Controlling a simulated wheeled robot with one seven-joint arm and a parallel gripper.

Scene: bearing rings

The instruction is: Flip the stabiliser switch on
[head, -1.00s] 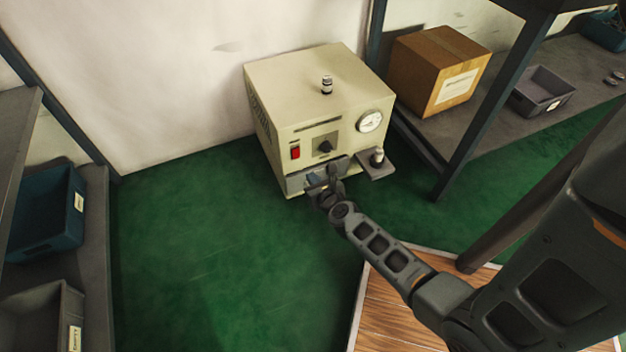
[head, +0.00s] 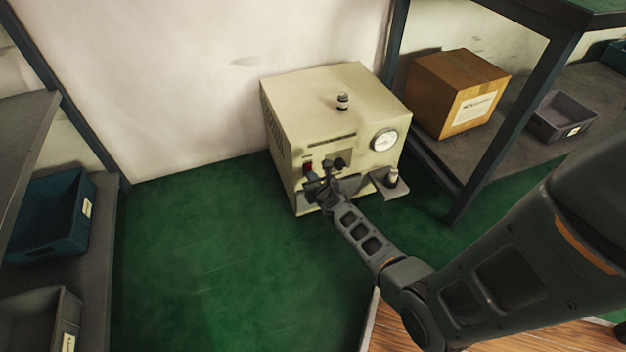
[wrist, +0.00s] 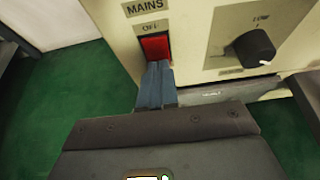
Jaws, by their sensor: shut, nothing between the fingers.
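The stabiliser is a cream box (head: 300,105) on the green floor against the wall. Its red rocker switch (wrist: 155,47) sits under a "MAINS" label, with "OFF" marked just above it in the wrist view. In the head view the switch (head: 308,167) is partly covered by my gripper. My gripper (head: 316,177) is in front of the box's lower left front. In the wrist view its shut fingertips (wrist: 157,68) are at the lower edge of the red switch. I cannot tell whether they touch it. Nothing is between the fingers.
A black knob (wrist: 255,47) is right of the switch. A gauge (head: 384,139) and a small side ledge (head: 386,184) are at the box's right. A shelf with a cardboard box (head: 455,92) and grey bin (head: 562,117) stands right. Open green floor (head: 220,260) lies left.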

